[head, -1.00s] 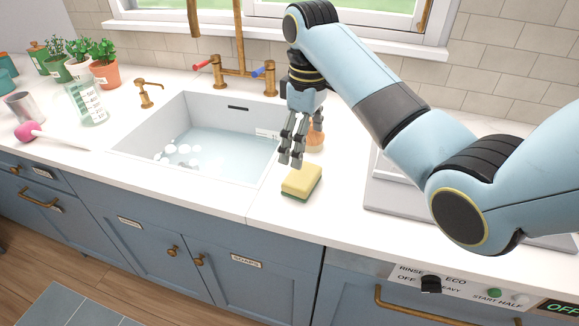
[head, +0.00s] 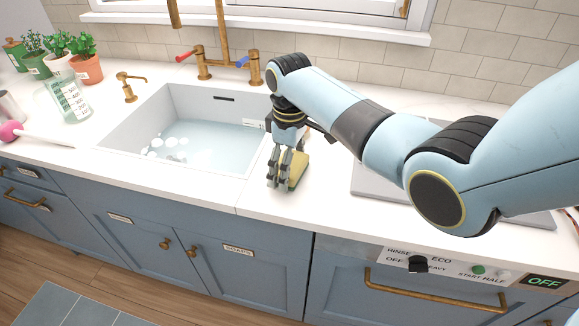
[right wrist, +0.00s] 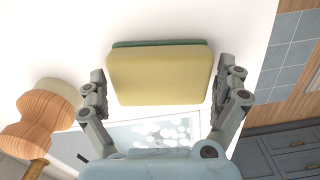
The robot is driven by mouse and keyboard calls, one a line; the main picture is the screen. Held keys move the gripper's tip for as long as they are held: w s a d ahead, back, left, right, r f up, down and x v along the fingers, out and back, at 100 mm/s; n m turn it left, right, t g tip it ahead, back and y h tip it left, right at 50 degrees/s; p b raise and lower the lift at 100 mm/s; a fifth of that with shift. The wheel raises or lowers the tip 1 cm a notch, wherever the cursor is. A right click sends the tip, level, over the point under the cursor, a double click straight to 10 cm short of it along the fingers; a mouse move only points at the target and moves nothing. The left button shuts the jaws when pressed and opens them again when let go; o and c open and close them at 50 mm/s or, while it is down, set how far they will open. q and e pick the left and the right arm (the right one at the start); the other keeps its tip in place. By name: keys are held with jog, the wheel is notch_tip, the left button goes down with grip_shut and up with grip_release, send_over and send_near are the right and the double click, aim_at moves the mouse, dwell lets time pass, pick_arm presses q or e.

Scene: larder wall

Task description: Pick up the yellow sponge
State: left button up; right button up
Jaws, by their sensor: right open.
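The yellow sponge (head: 298,172) with a green underside lies on the white counter, just right of the sink. In the head view my right gripper (head: 281,181) is low over it and hides much of it. In the right wrist view the sponge (right wrist: 160,76) lies between the two open fingers of my right gripper (right wrist: 165,95). A gap shows between each finger and the sponge, so neither grips it. My left gripper is not in view.
The sink (head: 120,130) with soapy water is left of the gripper. A wooden-handled object (right wrist: 40,124) stands close by in the right wrist view. Brass taps (head: 226,66) rise behind the sink. The counter's front edge is near the sponge.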

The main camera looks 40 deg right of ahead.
jog(key=shift+s, duration=0.1)
jog(key=c, duration=0.7)
jog(key=shift+o, duration=0.2)
jog(key=shift+r, duration=0.1)
jog(key=shift+r, duration=0.5)
notch_tip(320, 180, up, 3)
jog(key=s+a+r, duration=0.3)
jog(key=s+r, duration=0.4)
jog(key=s, duration=0.4)
jog(key=shift+a, duration=0.35)
jog(key=o, duration=0.4)
jog(key=c, duration=0.5)
